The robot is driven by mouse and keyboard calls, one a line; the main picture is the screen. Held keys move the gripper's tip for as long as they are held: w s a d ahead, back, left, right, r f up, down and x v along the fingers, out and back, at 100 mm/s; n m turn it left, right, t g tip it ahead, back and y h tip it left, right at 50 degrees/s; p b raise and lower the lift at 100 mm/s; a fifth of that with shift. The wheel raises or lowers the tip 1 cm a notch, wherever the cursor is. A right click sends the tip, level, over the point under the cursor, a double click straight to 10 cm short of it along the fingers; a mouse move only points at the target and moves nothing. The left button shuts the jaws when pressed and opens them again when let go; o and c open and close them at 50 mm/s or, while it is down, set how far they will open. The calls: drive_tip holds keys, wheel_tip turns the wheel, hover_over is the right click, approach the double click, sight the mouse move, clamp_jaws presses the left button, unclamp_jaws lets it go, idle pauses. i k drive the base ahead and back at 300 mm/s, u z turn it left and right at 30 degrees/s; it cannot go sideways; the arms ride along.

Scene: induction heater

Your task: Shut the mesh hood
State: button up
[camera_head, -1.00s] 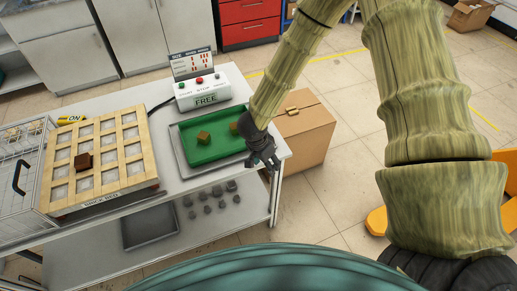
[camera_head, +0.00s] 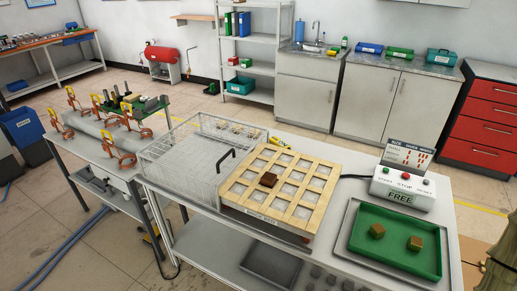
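The mesh hood (camera_head: 165,166) is a pale wire cage with a black handle (camera_head: 226,160) on its right side. It sits on the bench to the left of the wooden grid bed (camera_head: 236,191), beside it rather than over it. The bed is uncovered, with one brown block (camera_head: 268,180) on its lattice. Only a sliver of my arm shows at the right bottom edge, with dark parts of my gripper (camera_head: 481,265) by the bench's right end, far from the hood. Its fingers are too cut off to tell open from shut.
A control box (camera_head: 403,189) reading FREE stands behind a green tray (camera_head: 368,254) with two brown blocks. To the left, another bench carries orange clamps (camera_head: 118,155) and a grey cylinder. Floor is clear behind the hood; a lower shelf holds a grey tray (camera_head: 271,264).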

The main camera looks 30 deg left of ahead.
sight(233, 151)
drive_tip(key=i, duration=0.4)
drive_tip(key=u, duration=1.6)
